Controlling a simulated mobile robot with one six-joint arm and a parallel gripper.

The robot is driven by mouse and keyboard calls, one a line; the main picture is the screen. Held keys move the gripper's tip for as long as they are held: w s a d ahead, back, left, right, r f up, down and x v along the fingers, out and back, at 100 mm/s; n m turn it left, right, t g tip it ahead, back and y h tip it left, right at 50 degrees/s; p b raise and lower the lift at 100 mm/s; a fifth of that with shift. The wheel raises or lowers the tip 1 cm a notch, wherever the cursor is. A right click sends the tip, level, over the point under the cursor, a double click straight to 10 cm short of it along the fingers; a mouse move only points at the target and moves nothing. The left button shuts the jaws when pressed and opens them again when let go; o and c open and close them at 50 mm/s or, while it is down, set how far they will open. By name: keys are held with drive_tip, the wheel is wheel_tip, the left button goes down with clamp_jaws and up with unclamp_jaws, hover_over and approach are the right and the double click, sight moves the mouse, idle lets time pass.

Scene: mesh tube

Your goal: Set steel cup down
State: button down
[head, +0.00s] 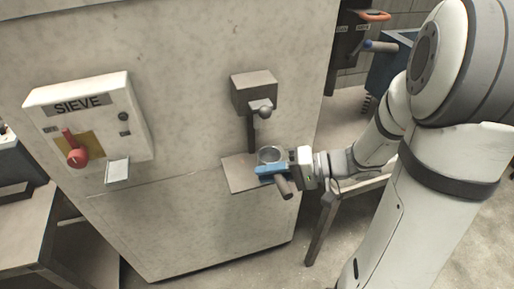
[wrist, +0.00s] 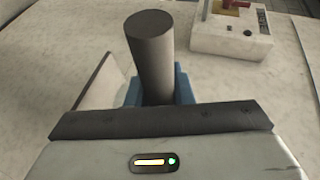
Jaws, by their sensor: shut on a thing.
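The steel cup (head: 269,155) is at the front of the cabinet, over a small flat shelf (head: 238,180) and below a box with a knob (head: 254,92). Its round open top faces up. Its dark cylindrical handle (head: 285,188) sticks out toward the camera. My gripper (head: 272,170) comes in from the right, its blue fingers shut on the handle. In the wrist view the handle (wrist: 151,55) rises between the blue fingers (wrist: 184,88); the cup's bowl is hidden there. I cannot tell whether the cup touches the shelf.
A white control box labelled SIEVE (head: 85,115), with a red knob, is on the cabinet (head: 180,80) to the left. It also shows in the wrist view (wrist: 231,38). A table (head: 35,235) stands at the lower left. A bench leg (head: 322,228) is below my arm.

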drive_tip(key=w+a, duration=0.1)
drive_tip(key=w, duration=0.2)
drive_tip(key=w+a+f, duration=0.1)
drive_tip(key=w, duration=0.2)
drive_tip(key=w+f, duration=0.1)
drive_tip(key=w, duration=0.2)
drive_tip(key=shift+w+a+f+b, duration=0.1)
drive_tip(key=shift+a+f+b, duration=0.05)
drive_tip(key=shift+a+b, duration=0.2)
drive_tip(key=shift+f, duration=0.85)
wheel_tip(320, 180, down, 3)
drive_tip(key=shift+w+f+b, duration=0.1)
drive_tip(key=shift+f+b, duration=0.05)
drive_tip(key=shift+b, duration=0.2)
drive_tip(key=shift+w, duration=0.1)
